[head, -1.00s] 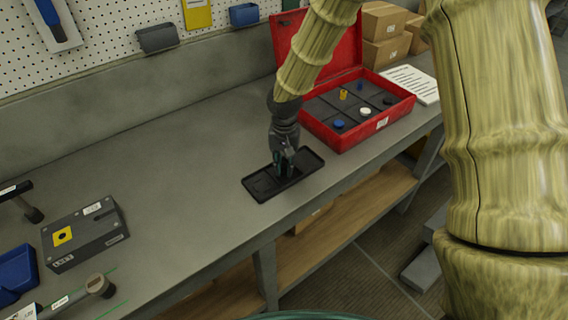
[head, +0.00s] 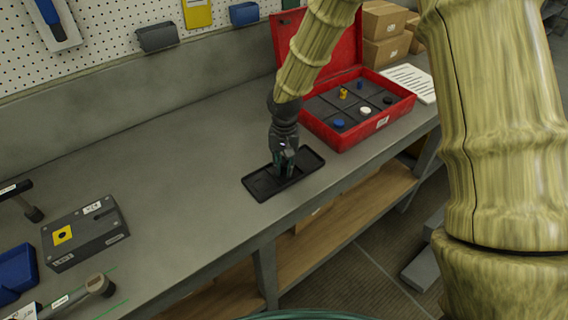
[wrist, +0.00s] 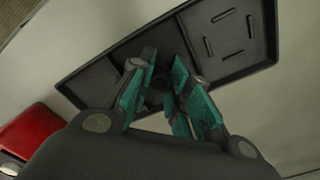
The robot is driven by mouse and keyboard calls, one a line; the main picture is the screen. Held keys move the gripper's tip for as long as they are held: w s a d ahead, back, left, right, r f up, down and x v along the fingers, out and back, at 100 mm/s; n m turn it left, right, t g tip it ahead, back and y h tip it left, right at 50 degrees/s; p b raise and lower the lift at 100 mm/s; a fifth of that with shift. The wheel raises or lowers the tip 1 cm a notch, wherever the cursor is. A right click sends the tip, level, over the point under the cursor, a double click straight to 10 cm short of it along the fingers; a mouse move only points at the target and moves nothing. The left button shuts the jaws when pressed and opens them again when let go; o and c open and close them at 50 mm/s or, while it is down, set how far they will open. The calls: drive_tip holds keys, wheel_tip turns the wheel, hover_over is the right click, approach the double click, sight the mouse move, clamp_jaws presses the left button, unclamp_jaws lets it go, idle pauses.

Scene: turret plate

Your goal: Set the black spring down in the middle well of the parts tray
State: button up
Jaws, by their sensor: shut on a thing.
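The black parts tray (head: 259,189) lies on the grey workbench, and it also shows in the wrist view (wrist: 268,30). My gripper (head: 286,172) points down over the middle of the tray. In the wrist view my gripper's teal finger pads (wrist: 160,90) are close together around a small dark piece (wrist: 156,82), which I take to be the black spring. The fingers hide much of the piece and of the middle well. I cannot tell whether the piece touches the tray floor.
An open red case (head: 347,141) with several small coloured parts stands right of the tray. A grey box with a yellow label (head: 85,232) and a blue bin (head: 17,275) are at the left. The bench left of the tray is clear.

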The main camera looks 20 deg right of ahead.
drive_tip(key=o, duration=0.9)
drive_tip(key=shift+o, duration=0.2)
drive_tip(key=shift+r, duration=0.1)
wheel_tip(320, 180, up, 12)
idle(0.7)
